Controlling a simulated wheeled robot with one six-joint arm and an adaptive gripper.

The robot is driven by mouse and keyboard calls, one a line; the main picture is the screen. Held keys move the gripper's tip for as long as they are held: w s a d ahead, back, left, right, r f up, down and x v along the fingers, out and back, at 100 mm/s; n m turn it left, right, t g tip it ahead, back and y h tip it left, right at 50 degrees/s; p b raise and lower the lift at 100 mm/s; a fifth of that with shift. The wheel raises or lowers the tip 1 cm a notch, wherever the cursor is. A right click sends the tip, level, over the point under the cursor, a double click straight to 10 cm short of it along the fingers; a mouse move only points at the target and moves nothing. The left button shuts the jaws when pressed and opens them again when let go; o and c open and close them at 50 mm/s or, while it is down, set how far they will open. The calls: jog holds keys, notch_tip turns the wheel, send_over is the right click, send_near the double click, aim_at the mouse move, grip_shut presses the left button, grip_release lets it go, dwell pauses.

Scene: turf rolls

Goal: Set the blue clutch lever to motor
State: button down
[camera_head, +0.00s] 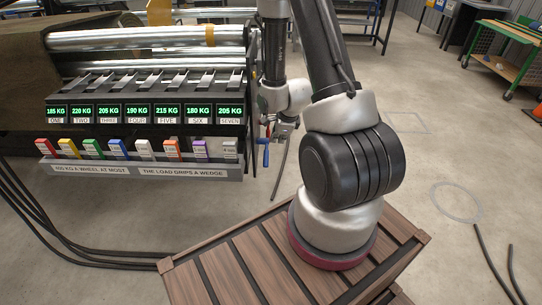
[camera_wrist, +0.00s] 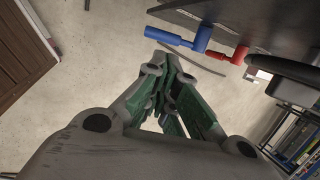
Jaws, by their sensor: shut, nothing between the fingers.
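The blue clutch lever (camera_head: 266,154) hangs at the right end of the machine in the head view. In the wrist view the blue lever (camera_wrist: 170,37) has a thick cylindrical handle and lies just past my fingertips. My gripper (camera_wrist: 171,62) is shut and empty, its green-lined fingers together. A small gap seems to part it from the lever, but I cannot tell whether they touch. In the head view my gripper (camera_head: 284,130) is small and partly hidden by my arm. No motor marking can be read.
A red lever (camera_wrist: 232,56) sits beside the blue one, near the dark machine panel (camera_wrist: 240,22). A shelf of coloured wedges (camera_head: 150,172) and weight displays (camera_head: 150,112) runs along the machine's front. Open floor (camera_head: 440,140) lies to the right.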

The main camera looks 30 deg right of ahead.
jog(key=x, duration=1.4)
jog(key=shift+s, duration=0.1)
